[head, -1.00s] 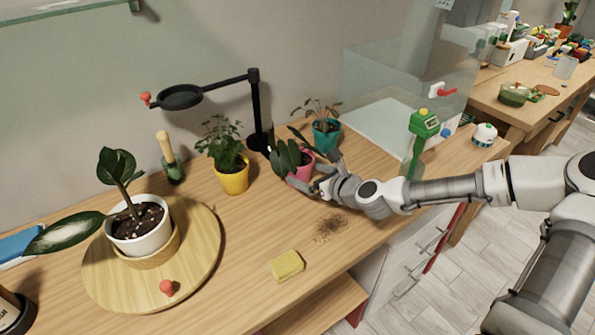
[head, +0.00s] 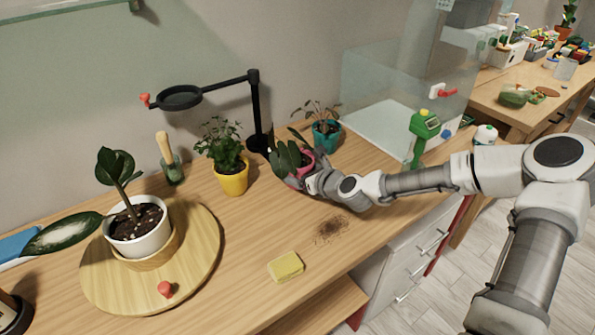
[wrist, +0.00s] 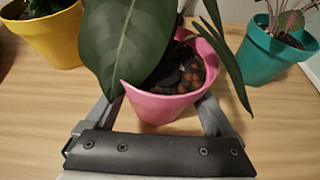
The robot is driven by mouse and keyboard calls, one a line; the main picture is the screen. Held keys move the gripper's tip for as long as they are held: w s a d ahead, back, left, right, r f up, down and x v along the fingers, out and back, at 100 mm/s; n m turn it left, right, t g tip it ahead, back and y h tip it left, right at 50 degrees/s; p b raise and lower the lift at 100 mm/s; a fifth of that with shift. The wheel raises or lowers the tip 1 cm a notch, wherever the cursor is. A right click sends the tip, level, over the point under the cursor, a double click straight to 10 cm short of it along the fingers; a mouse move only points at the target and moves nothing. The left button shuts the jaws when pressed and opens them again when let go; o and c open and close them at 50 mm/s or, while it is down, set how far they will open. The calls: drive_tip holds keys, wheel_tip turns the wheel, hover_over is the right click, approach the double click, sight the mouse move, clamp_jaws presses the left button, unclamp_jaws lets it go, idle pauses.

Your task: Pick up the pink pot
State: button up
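The pink pot (head: 308,159) stands on the wooden bench and holds a plant with broad dark green leaves. In the wrist view the pot (wrist: 160,105) is in the middle, with dark soil and pebbles in it; a large leaf covers part of its left side. My gripper (head: 306,178) is low at the pot's near right side. In the wrist view my gripper (wrist: 163,108) has one finger on each side of the pot, close to its wall. The fingertips are hidden behind the pot and leaves, so I cannot tell whether they press on it.
A teal pot (head: 326,138) stands close behind to the right, and a yellow pot (head: 233,180) to the left. The black magnifier stand (head: 257,115) rises just behind. A green spray bottle (head: 421,140) is to the right. Spilled soil (head: 330,229) and a yellow sponge (head: 286,267) lie in front.

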sight(291, 156)
drive_tip(key=c, duration=0.8)
drive_tip(key=shift+c, duration=0.2)
drive_tip(key=shift+r, duration=0.15)
wheel_tip(291, 156, up, 4)
drive_tip(key=shift+r+p, duration=0.1)
drive_tip(key=shift+p, duration=0.45)
drive_tip(key=w+d+r+p, duration=0.1)
drive_tip(key=w+d+r, duration=0.4)
drive_tip(key=w, duration=0.5)
drive_tip(key=shift+d+r, duration=0.35)
drive_tip(key=shift+r, duration=0.45)
